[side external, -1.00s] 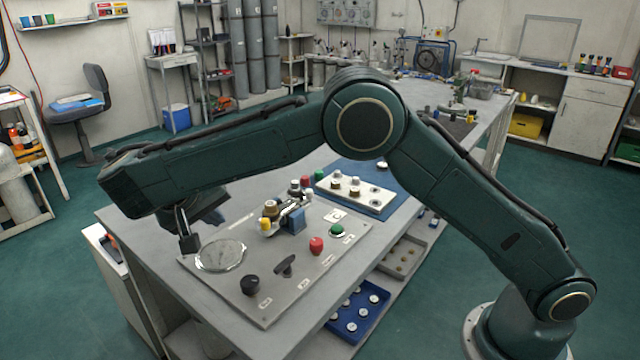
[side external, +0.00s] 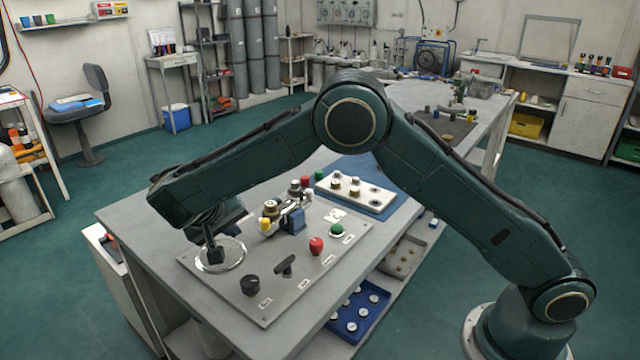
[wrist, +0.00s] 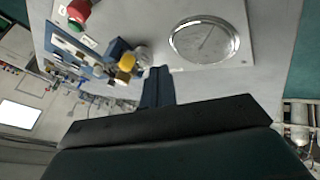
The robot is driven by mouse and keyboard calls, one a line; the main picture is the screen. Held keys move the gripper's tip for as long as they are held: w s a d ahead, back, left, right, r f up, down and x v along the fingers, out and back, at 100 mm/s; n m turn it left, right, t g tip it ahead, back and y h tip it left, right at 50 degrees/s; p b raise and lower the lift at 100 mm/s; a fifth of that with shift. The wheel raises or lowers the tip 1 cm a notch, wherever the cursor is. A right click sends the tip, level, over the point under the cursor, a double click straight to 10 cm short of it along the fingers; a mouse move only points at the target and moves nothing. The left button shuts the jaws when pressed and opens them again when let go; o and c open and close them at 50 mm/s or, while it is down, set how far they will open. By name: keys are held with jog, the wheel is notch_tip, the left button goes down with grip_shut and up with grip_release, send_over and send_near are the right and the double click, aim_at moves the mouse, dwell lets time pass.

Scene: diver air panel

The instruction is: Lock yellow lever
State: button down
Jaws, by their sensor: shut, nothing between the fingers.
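The yellow lever end (side external: 265,224) is on the near left end of the blue and metal valve assembly (side external: 294,217) on the panel. In the wrist view the yellow end (wrist: 127,62) is just left of my fingers, with a gap between. My gripper (side external: 213,256) is shut and empty, pointing down in front of the round gauge (side external: 234,257) in the side view. In the wrist view my fingers (wrist: 157,72) lie between the yellow end and the gauge (wrist: 205,40). I cannot tell whether the lever is locked.
On the panel (side external: 320,282) are a black knob (side external: 250,285), a black T-handle (side external: 285,265), a red knob (side external: 316,245) and a green button (side external: 337,230). A white block with knobs (side external: 355,192) lies on a blue mat behind.

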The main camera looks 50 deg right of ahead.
aim_at(264, 230)
jog(key=shift+s+d+f, duration=0.1)
jog(key=shift+d+f, duration=0.15)
jog(key=shift+d, duration=0.55)
jog(key=shift+s+d+f, duration=0.1)
jog(key=shift+d+f, duration=0.1)
jog(key=shift+d, duration=0.6)
jog(key=shift+s+d+f, duration=0.1)
jog(key=shift+d+f, duration=0.15)
jog(key=shift+d, duration=0.55)
jog(key=shift+s+d+n+t, duration=0.2)
jog(key=shift+s+n+t, duration=0.2)
jog(key=shift+s+n, duration=0.25)
jog(key=shift+s+d+n+t+y, duration=0.2)
jog(key=shift+s+n+t+y, duration=0.15)
jog(key=shift+n, duration=0.2)
jog(key=s+d+n+t+y, duration=0.1)
jog(key=n, duration=0.1)
jog(key=s+d+n+y, duration=0.1)
jog(key=d+n+y, duration=0.1)
jog(key=n, duration=0.1)
jog(key=s+d+n+t+y, duration=0.1)
jog(key=n, duration=0.2)
jog(key=shift+s+d+t+y, duration=0.25)
jog(key=shift+s+d+t, duration=0.05)
jog(key=shift+s+t, duration=0.05)
jog(key=shift+w, duration=0.15)
jog(key=shift+w+a, duration=0.25)
jog(key=shift+w, duration=0.4)
